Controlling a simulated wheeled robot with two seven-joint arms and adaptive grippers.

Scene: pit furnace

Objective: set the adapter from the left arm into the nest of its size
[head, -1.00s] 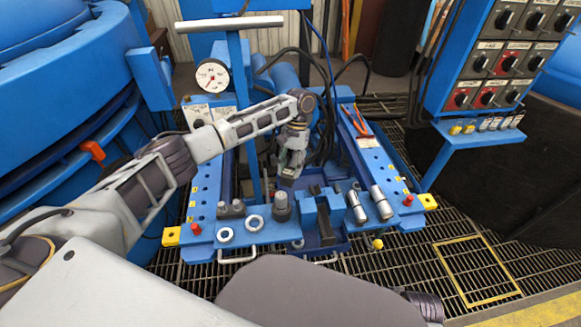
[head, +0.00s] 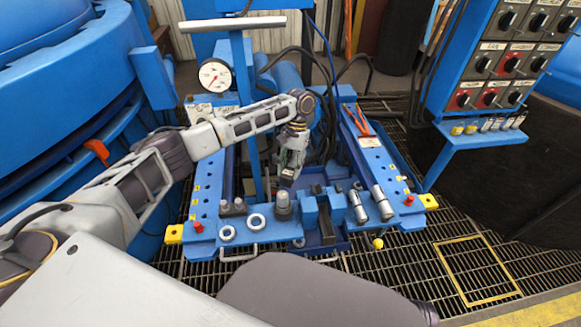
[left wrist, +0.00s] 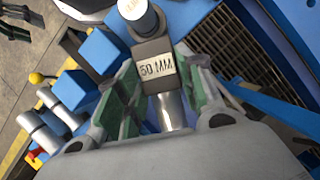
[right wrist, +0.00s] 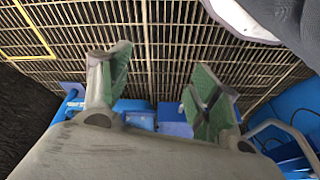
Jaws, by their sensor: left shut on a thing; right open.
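My left gripper (head: 291,160) is shut on the adapter, over the middle of the blue cart. My right gripper (right wrist: 158,85) is open and empty above the floor grating.
On the cart's front stand a dark grey plug (head: 283,206), pale rings (head: 256,222), a blue block fixture (head: 323,212) and two steel cylinders (head: 382,204). A T-handle post (head: 243,110) and gauge (head: 215,76) rise behind. Black hoses (head: 325,115) hang near the left wrist.

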